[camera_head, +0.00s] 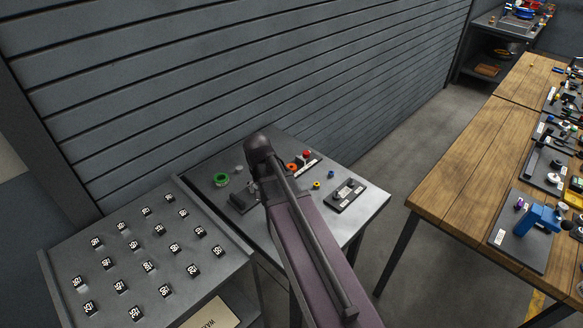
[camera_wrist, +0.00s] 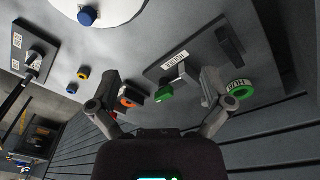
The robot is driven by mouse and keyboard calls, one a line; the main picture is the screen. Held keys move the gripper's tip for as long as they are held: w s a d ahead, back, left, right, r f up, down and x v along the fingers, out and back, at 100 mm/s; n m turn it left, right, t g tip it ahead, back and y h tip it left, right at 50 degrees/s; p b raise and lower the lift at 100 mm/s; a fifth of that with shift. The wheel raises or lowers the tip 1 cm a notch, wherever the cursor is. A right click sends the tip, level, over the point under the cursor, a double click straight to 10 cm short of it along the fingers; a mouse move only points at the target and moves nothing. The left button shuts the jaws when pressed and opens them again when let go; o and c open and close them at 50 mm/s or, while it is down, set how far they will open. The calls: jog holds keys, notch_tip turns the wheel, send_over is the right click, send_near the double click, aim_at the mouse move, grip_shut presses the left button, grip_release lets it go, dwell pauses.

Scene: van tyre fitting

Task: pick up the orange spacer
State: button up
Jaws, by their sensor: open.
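The orange spacer (camera_head: 291,167) is a small ring on the grey bench top, just right of my arm in the head view. In the wrist view the orange spacer (camera_wrist: 129,102) shows beside my left finger, which partly hides it. My gripper (camera_wrist: 160,80) is open, its two fingers wide apart, with nothing held between them. A labelled dark plate and a green block (camera_wrist: 163,94) show in the gap between the fingers. In the head view my arm hides most of the gripper.
A green ring (camera_head: 221,180) lies left of my arm; a red piece (camera_head: 306,154) stands close to the spacer. A yellow ring (camera_head: 316,185), a blue piece (camera_head: 331,173) and a dark fixture (camera_head: 346,195) lie to the right. A slatted wall (camera_head: 230,75) rises behind the bench.

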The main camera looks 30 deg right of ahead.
jog(key=w+d+r+m+h+p, duration=0.1)
jog(key=w+d+r+m+p, duration=0.1)
jog(key=w+d+m, duration=0.5)
jog(key=w+d+r, duration=0.1)
jog(key=w+d, duration=0.5)
jog(key=w, duration=0.1)
jog(key=shift+w+d+m+t+h, duration=0.25)
jog(key=shift+w+m+t+h, duration=0.05)
jog(key=shift+w+t+h, duration=0.1)
jog(key=shift+f, duration=0.1)
jog(key=b, duration=0.8)
send_over(291, 166)
jog(key=s+a, duration=0.2)
notch_tip(291, 166, down, 8)
jog(key=shift+w+a+r, duration=0.1)
jog(key=shift+a+r, duration=0.05)
jog(key=shift+f, duration=0.25)
jog(key=shift+d+b+x, duration=0.15)
jog(key=shift+b+x, duration=1.15)
jog(key=shift+b, duration=0.05)
jog(key=shift+d+b+x, duration=0.1)
jog(key=shift+b+x, duration=1.2)
